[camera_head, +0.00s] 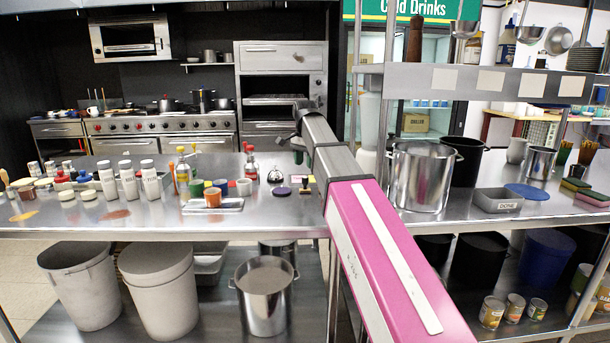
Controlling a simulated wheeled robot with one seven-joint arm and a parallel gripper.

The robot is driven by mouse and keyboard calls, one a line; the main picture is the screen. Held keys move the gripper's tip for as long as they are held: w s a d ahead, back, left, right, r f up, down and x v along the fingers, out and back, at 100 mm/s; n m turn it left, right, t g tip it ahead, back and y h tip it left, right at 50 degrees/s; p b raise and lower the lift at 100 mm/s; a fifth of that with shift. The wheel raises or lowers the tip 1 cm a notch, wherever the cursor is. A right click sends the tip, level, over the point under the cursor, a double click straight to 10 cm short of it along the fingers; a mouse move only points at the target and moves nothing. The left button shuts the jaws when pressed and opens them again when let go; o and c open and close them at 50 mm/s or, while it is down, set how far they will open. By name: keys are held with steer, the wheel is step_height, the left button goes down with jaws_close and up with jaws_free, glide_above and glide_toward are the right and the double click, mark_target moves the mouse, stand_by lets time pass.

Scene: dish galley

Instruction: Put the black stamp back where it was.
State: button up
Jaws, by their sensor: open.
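A small stamp with a dark upper part (305,183) stands on the steel counter (255,218), just left of my pink arm. It is too small to tell its exact colour or what lies under it. A dark purple round thing (281,191) lies to its left. My arm reaches from the lower right over the counter, and its far end is above and behind the stamp. I cannot make out my gripper's fingers, which seem hidden behind the arm. Nothing is seen held.
A silver bell (275,174), red-capped bottles (250,165) and a tray with coloured cups (213,204) crowd the counter to the left. The counter's front strip is clear.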

steer(key=shift+r, duration=1.8)
